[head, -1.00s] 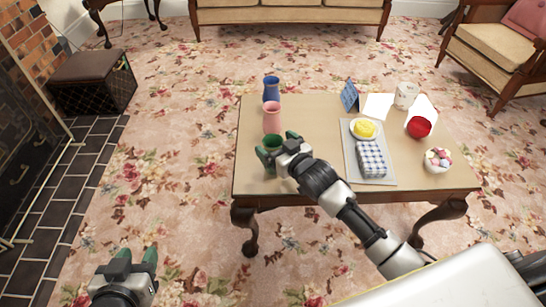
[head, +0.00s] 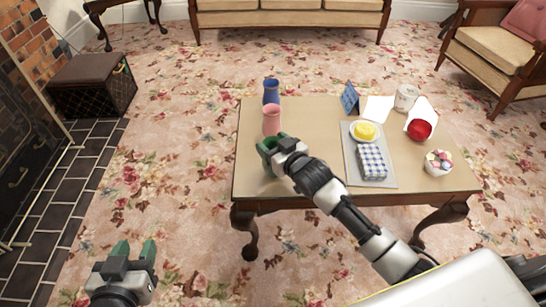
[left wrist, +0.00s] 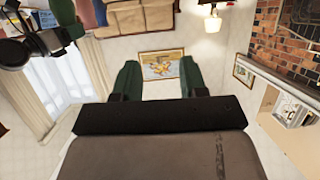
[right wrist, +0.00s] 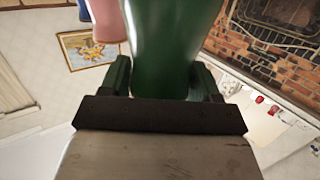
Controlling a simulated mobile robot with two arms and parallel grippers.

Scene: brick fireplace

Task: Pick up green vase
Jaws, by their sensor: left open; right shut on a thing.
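The green vase (head: 268,148) is at the left part of the table, nearer to me than the pink vase. My right gripper (head: 274,148) is shut on it, and the gripper partly hides it in the head view. The vase fills the space between the fingers in the right wrist view (right wrist: 168,45). I cannot tell whether its base touches the tabletop. My left gripper (head: 135,252) is open and empty, over the carpet left of the table. Its spread fingers also show in the left wrist view (left wrist: 158,76).
The pink vase (head: 272,120) and blue vase (head: 271,91) stand just behind on the table (head: 310,112). To the right are a tray (head: 388,181) with a checked cloth and yellow item, a red item (head: 420,129) and a bowl (head: 437,168). Carpet is clear left of the table.

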